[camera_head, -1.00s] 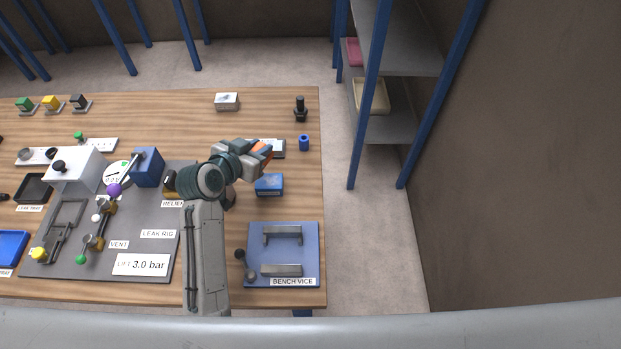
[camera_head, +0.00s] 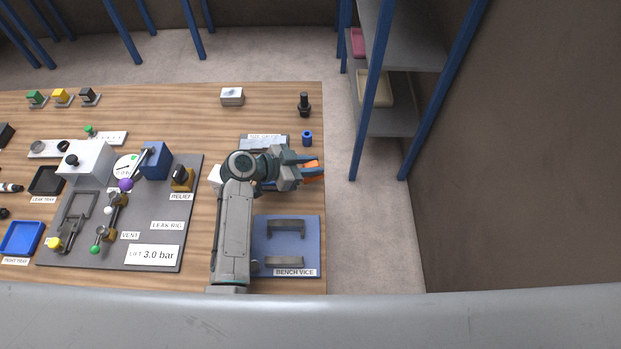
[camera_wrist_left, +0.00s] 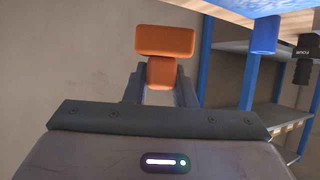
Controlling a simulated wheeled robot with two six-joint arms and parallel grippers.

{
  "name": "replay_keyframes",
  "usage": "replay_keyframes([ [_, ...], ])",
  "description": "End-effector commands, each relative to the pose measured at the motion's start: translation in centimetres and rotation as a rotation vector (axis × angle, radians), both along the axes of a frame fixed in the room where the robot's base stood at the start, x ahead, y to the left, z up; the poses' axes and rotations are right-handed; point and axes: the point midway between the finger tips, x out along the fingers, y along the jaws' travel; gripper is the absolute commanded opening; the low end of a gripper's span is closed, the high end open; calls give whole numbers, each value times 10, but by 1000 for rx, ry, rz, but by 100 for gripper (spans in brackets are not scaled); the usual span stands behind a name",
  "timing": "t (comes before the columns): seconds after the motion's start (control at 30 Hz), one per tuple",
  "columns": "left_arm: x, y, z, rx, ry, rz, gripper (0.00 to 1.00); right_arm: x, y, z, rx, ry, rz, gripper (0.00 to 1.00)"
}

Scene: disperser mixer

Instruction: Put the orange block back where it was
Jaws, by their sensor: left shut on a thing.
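My left gripper (camera_head: 314,168) is shut on the orange block (camera_head: 312,171), above the right edge of the wooden table. In the left wrist view the orange block (camera_wrist_left: 165,41) shows a wide part beyond a narrower part, which sits between the fingers. The block is held clear, with nothing touching it that I can see. My left arm hides part of the table beneath it. My right gripper is not in view.
A small blue cylinder (camera_head: 307,138) and a black upright part (camera_head: 304,104) stand near the table's right edge. The leak rig plate (camera_head: 140,225) is at left. A shelf unit (camera_head: 398,40) stands beyond the table.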

Motion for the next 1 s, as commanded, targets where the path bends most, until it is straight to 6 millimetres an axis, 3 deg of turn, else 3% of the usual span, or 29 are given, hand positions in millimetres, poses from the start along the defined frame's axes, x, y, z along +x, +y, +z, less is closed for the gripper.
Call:
replay_keyframes([
  [0.33,0,0,-41,0,0,1,0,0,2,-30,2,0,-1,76],
  [0.73,0,0,-45,0,-1,2,0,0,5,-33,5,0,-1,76],
  [0.77,0,0,-44,0,-1,2,27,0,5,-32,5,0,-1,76],
  [0.83,0,0,-43,0,-1,2,41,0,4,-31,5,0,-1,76],
  [0.87,0,0,-43,0,-1,2,45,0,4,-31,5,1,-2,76],
  [1.0,0,0,-43,0,0,1,45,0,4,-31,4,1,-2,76],
])
